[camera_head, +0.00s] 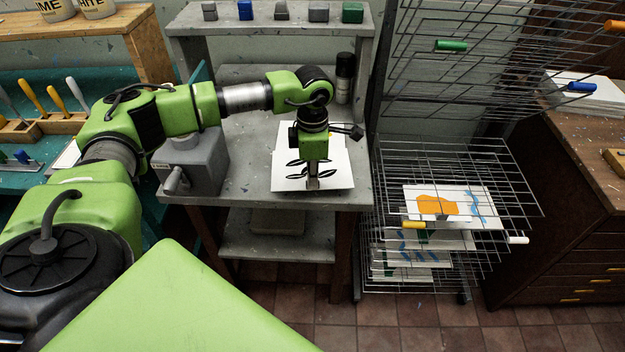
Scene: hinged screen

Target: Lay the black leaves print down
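The black leaves print (335,164) is a white sheet with black leaf shapes. It lies on the grey worktable (250,188), close to the table's front edge. My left gripper (313,184) points straight down over the front middle of the sheet and hides part of the leaves. Its fingers look close together at the sheet, but I cannot tell whether they hold it. The wire drying rack (455,165) stands to the right of the table. Its upper shelves are tilted up and its lower shelves lie flat. My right gripper is not in view.
An orange and blue print (437,205) lies on the top flat shelf, with other prints below. A grey vise-like block (190,160) and a black can (345,78) stand on the table. Wooden drawers (570,230) are at the right, with tiled floor in front.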

